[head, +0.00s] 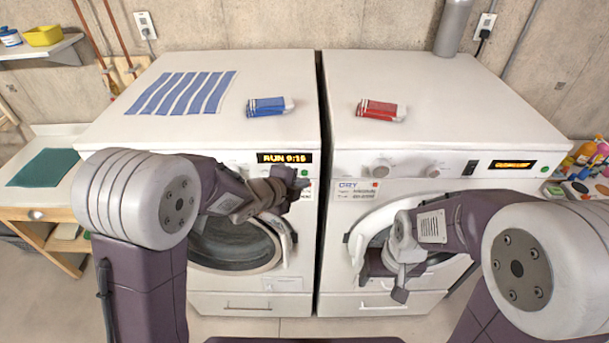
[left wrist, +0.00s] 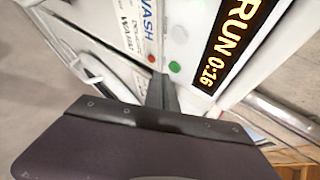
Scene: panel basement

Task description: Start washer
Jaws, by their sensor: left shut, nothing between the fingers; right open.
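The washer (head: 225,130) is the left white machine, with a round glass door (head: 235,245) that looks shut. Its orange display (head: 285,158) reads RUN; in the left wrist view the display (left wrist: 238,40) reads RUN 0:16. A green button (left wrist: 175,67) and a red button (left wrist: 152,58) sit beside it on the panel. My left gripper (head: 292,187) is shut and empty at the washer's control panel. Its fingertips (left wrist: 161,88) are close to the buttons; I cannot tell whether they touch. My right gripper (head: 393,280) is open in front of the dryer door.
The dryer (head: 440,110) stands close on the right, marked DRY, with its own lit display (head: 512,164).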

